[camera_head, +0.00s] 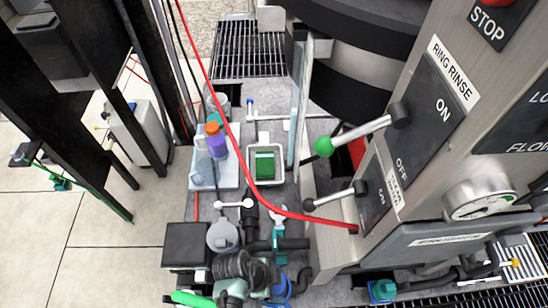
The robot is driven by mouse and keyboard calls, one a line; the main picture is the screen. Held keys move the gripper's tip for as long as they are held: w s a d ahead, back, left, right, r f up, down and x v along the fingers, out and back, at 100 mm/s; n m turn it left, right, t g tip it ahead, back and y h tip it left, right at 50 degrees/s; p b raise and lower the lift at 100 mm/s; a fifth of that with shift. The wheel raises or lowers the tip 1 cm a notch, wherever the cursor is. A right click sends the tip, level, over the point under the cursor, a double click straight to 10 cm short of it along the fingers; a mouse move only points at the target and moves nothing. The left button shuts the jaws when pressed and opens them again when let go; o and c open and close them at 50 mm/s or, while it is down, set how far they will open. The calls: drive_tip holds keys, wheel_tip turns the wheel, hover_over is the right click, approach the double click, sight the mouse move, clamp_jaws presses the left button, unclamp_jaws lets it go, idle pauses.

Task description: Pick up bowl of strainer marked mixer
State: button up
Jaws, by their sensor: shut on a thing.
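No strainer label reading mixer can be made out, so I cannot tell which part is the named bowl. Crowded pipework (240,268) with dark, ribbed fittings fills the bottom centre of the head view. A grey round part (222,236) sits at its upper left, beside a black box (187,245). A teal part (280,247) and a blue part (281,288) stand among the fittings on the right. I cannot make out my gripper or what it holds; the pipework hides much of the space low in the picture.
A white tray (228,182) holds bottles, one purple and orange-capped (215,140). A white bin (279,178) holds a green block. A red hose (240,150) crosses the workspace. Floor is clear lower left.

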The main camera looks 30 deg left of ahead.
drive_tip(key=shift+r, duration=0.1)
wheel_tip(320, 180, up, 10)
drive_tip(key=shift+f, duration=0.1)
idle(0.5)
drive_tip(key=shift+f, duration=0.1)
